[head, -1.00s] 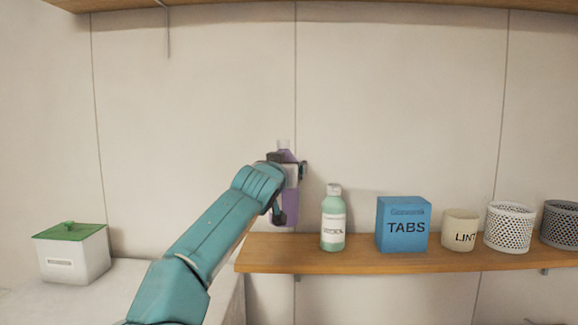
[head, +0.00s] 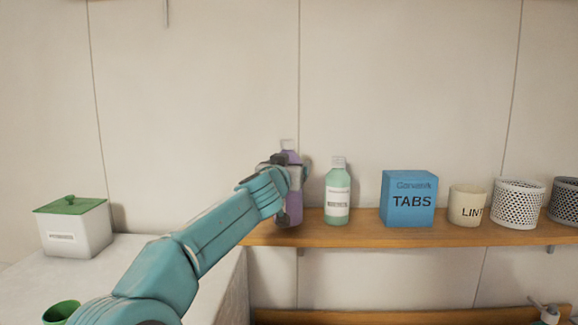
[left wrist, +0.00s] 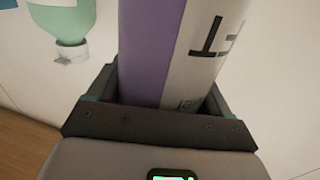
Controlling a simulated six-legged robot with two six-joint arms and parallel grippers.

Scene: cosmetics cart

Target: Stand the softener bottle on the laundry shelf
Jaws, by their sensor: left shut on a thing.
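The softener bottle is purple with a pale cap (head: 290,158). It stands roughly upright in my left gripper (head: 288,190), which is shut around its body. In the left wrist view the bottle (left wrist: 147,50) fills the jaws (left wrist: 155,100), with part of its white, dark-lettered label showing. The wooden laundry shelf (head: 400,235) runs along the wall. The bottle's base is at the shelf's left end; I cannot tell whether it touches the board. My right gripper is not in view.
A green bottle (head: 338,182) stands just right of the held bottle; it also shows in the left wrist view (left wrist: 62,22). Further right are a blue TABS box (head: 408,200), a cream LINT pot (head: 467,206) and perforated pots (head: 517,205). A green-lidded box (head: 75,230) sits on the left counter.

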